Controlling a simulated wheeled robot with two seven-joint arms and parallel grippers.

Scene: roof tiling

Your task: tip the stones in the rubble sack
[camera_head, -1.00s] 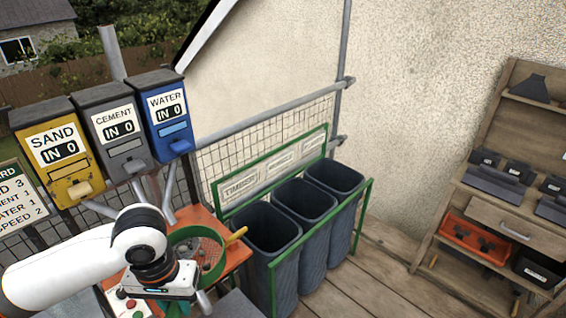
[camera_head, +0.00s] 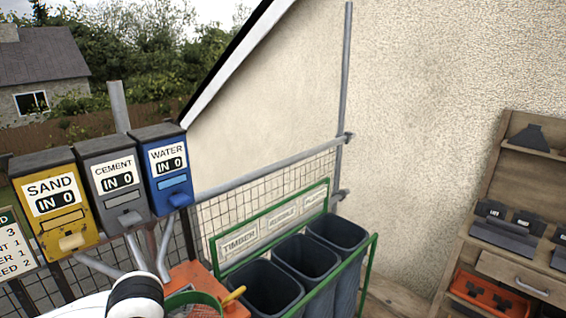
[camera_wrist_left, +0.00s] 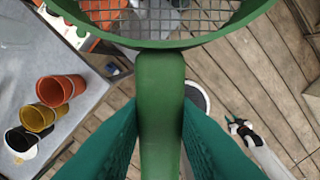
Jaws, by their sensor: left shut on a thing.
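My left gripper (camera_wrist_left: 160,112) is shut on the green handle of a round sieve (camera_wrist_left: 150,43). Its wire mesh shows in the left wrist view, and I cannot make out stones on it there. Three dark sacks stand in a green frame; the middle one, under the rubble label, is the rubble sack (camera_head: 306,257). The sieve is left of the sacks. What seems to be my right gripper (camera_wrist_left: 236,125) is small in the left wrist view.
The timber sack (camera_head: 268,288) and a third sack (camera_head: 338,233) flank the rubble sack. Sand (camera_head: 54,210), cement (camera_head: 115,180) and water (camera_head: 165,168) dispensers stand left. A wooden shelf (camera_head: 490,215) is right. Cups (camera_wrist_left: 60,88) stand on a grey surface.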

